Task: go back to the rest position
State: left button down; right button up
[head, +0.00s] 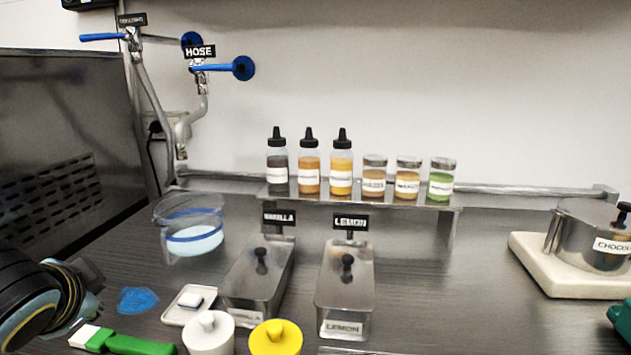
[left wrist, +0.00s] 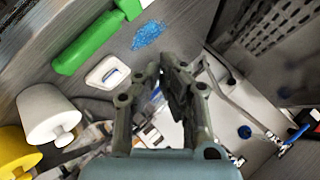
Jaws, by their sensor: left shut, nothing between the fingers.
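My left arm comes in at the lower left of the head view, with dark, rounded links in front of the counter's left end. In the left wrist view my left gripper (left wrist: 160,68) is shut, with its fingertips close together and nothing held. It is apart from the things on the counter. A green-handled brush (head: 130,343) lies near my left arm; its green handle also shows in the left wrist view (left wrist: 88,45). A blue patch (head: 138,300) lies on the counter behind the brush.
A measuring jug (head: 190,222), a small white tray (head: 176,316), and white (head: 208,335) and yellow (head: 276,338) lidded tubs stand near my left arm. Lidded metal bins (head: 345,280) and a bottle shelf (head: 375,200) stand mid-counter. A chocolate pot (head: 580,240) is at right; counter between is clear.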

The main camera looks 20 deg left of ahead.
pick_arm(q)
jog(key=s+d+f+n+g+h, duration=0.1)
jog(key=s+d+f+g+h, duration=0.15)
jog(key=s+d, duration=0.4)
jog(key=s+d+f+n+g+h, duration=0.2)
jog(key=s+d+f+h, duration=0.15)
jog(key=s+d, duration=0.3)
jog(key=s+a+f+g+b, duration=0.2)
jog(key=f+b, duration=0.9)
jog(key=f, duration=2.8)
jog(key=s+a+f+b, duration=0.1)
jog(key=s+f+b, duration=0.8)
jog(key=s+f, duration=1.2)
notch_tip(320, 180, down, 4)
jog(key=shift+s+a+g+b, duration=0.3)
jog(key=shift+s+a+g, duration=0.05)
jog(key=shift+s+a, duration=0.05)
pick_arm(e)
jog(key=s+f, duration=0.1)
jog(key=f, duration=0.9)
jog(key=s+f, duration=0.2)
jog(key=f, duration=0.8)
jog(key=shift+s+f+g, duration=0.25)
jog(key=shift+f+g, duration=0.05)
jog(key=shift+f, duration=0.05)
jog(key=shift+a, duration=0.1)
